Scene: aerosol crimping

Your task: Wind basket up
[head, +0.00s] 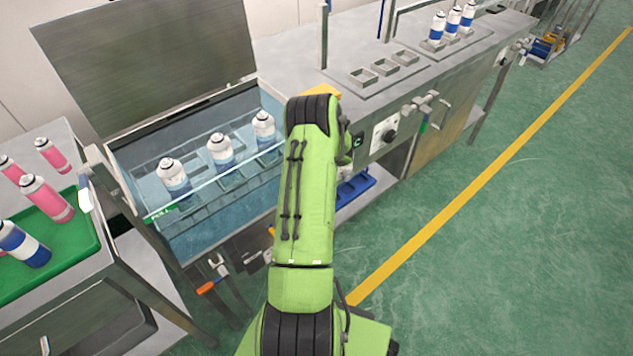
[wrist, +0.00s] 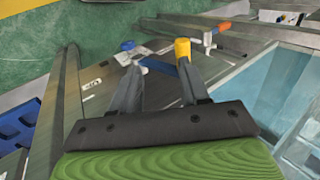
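The basket (head: 232,181) is in the blue tank (head: 126,172) with three blue-and-white cans (head: 220,149) upright in it. I cannot tell exactly how deep it sits. In the wrist view, my gripper (wrist: 160,68) is open, its two fingers apart. A yellow grip (wrist: 183,50) shows at the tip of the right finger, in line with it; I cannot tell whether they touch. No part of it is clearly clamped. In the head view, my green arm hides the gripper. The tank also shows at the right of the wrist view (wrist: 262,85).
An orange-handled lever (head: 206,288) sticks out at the tank's front and shows in the wrist view (wrist: 222,27). The tank lid (head: 145,45) stands open. A green tray (head: 80,240) with cans is at left.

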